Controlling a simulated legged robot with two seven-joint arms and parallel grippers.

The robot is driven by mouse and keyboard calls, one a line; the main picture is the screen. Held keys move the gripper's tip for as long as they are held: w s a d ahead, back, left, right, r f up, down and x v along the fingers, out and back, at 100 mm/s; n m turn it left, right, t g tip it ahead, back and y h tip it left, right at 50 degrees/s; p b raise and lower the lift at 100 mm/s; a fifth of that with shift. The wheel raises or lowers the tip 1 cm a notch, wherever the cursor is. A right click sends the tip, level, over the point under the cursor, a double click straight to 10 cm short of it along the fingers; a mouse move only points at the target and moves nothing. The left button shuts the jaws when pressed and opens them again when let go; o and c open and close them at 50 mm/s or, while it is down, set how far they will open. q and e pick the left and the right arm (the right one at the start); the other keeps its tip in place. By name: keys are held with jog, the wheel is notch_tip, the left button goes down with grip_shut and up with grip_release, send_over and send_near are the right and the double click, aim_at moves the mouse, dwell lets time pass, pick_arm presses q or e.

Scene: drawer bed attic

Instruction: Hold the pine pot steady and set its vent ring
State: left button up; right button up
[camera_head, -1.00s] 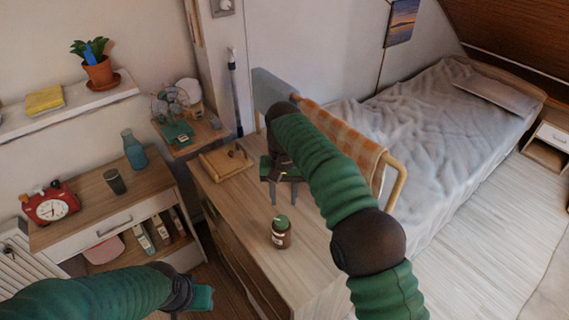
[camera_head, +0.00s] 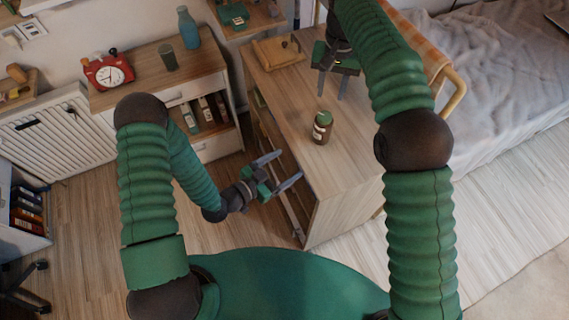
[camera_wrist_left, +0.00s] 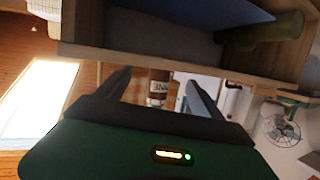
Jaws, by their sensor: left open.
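The pine pot (camera_head: 321,131) is a small brown jar with a pale label and a green top (camera_head: 323,117). It stands upright on the wooden dresser top, near the front edge. A vent ring cannot be told apart from the green top at this size. My left gripper (camera_head: 289,165) is open and empty, below and left of the pot, by the dresser's front. In the left wrist view, a brown labelled jar (camera_wrist_left: 158,92) shows beyond the open fingers, apart from them. My right gripper (camera_head: 331,92) is open over the dresser top behind the pot, fingers pointing down, not touching it.
The dresser (camera_head: 341,179) has its drawer front beside my left gripper. A wooden tray (camera_head: 277,53) lies at the dresser's back left. The dresser top around the pot is clear.

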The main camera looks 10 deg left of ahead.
aim_at(316, 137)
pick_arm(q)
jog(key=w+d+t, duration=0.1)
jog(key=w+d, duration=0.2)
jog(key=w, duration=0.1)
jog(key=w+d+r+n+t, duration=0.1)
jog(key=w+d, duration=0.2)
jog(key=w, duration=0.1)
jog(key=w+d+r+t, duration=0.1)
jog(key=w+d, duration=0.1)
jog(key=w, duration=0.3)
jog(key=shift+d+r+n+h, duration=0.1)
jog(key=shift+d+n+h, duration=0.2)
jog(key=shift+d+h, duration=0.1)
jog(key=shift+w+d, duration=0.25)
pick_arm(e)
jog(key=shift+w+a+f, duration=0.1)
jog(key=shift+w+f, duration=0.1)
jog(key=shift+w, duration=0.05)
